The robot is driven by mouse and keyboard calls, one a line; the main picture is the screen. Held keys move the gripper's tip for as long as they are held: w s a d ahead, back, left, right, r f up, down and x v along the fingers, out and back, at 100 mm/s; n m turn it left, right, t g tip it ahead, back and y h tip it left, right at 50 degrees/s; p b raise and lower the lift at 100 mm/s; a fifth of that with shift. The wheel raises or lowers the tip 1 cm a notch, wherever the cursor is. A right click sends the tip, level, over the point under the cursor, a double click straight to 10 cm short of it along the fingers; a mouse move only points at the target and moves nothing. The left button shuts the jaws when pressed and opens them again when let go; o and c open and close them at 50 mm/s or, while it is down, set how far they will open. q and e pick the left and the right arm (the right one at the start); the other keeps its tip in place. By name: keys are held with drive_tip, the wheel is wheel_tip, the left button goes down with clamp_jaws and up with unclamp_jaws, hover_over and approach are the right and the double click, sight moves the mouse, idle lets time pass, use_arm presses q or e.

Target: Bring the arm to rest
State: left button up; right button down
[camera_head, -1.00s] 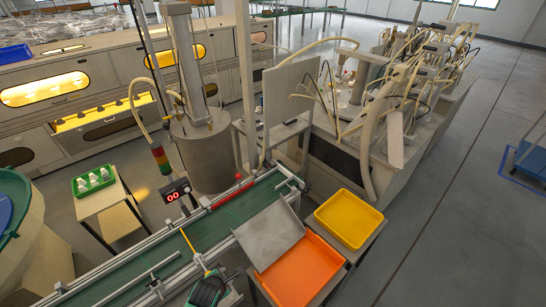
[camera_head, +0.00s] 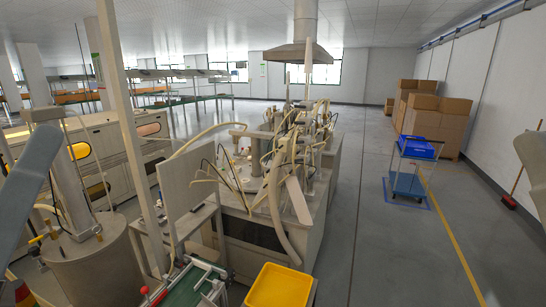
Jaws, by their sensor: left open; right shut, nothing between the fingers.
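A blue-grey smooth link of my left arm shows at the left edge of the head view, and a pale grey part of my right arm shows at the right edge. Neither gripper's fingers are in the picture, so I cannot see the jaws or anything near them.
A yellow tray (camera_head: 280,287) sits at the bottom, beside the green conveyor (camera_head: 187,292). A machine with many hoses (camera_head: 285,165) fills the middle. A blue cart (camera_head: 407,183), stacked cartons (camera_head: 438,122) and a broom (camera_head: 511,200) stand right. Grey floor between is clear.

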use_arm(q)
wheel_tip(320, 180, up, 18)
drive_tip(key=s+m+p, duration=0.2)
drive_tip(key=m+p, duration=0.5)
drive_tip(key=p, duration=1)
drive_tip(key=shift+s+r+m+t+h+p, duration=0.15)
drive_tip(key=shift+r+m+t+h+p, duration=0.1)
drive_tip(key=shift+m+t+h+p, duration=0.1)
